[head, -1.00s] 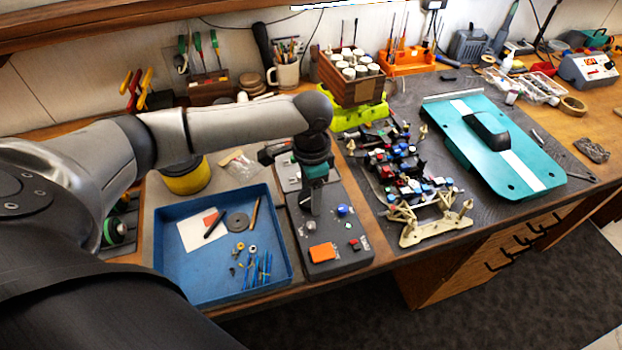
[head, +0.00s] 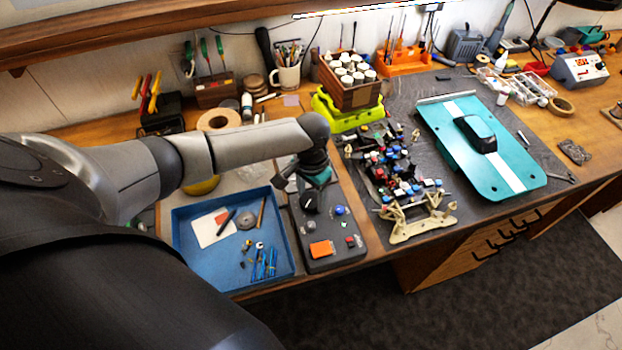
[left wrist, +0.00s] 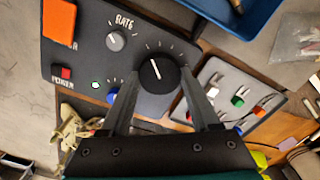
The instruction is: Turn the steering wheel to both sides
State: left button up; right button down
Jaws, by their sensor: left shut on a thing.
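No hand-held steering wheel shows. A dark grey control box (head: 322,235) carries a large black knob (left wrist: 158,76) with a white pointer line. My left gripper (left wrist: 159,73) comes down over this knob, a finger on each side, shut on it. The box also has a small grey RATE knob (left wrist: 115,41), an orange button (left wrist: 59,19) and a red POWER button (left wrist: 66,72). A green light is lit. The racecar chassis (head: 398,180) lies right of the box. My right gripper is not in view.
A blue tray (head: 186,262) with small parts stands close left of the box. The teal car body shell (head: 520,172) lies on the dark mat to the right. A wooden crate of white-topped containers (head: 348,92) stands behind on a yellow-green base.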

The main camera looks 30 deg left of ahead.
aim_at(311, 199)
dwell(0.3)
pick_arm(q)
jog(key=o, duration=1.4)
jog(key=shift+c, duration=0.2)
notch_tip(311, 199, up, 15)
jog(key=p, duration=0.1)
jog(key=shift+r, duration=0.15)
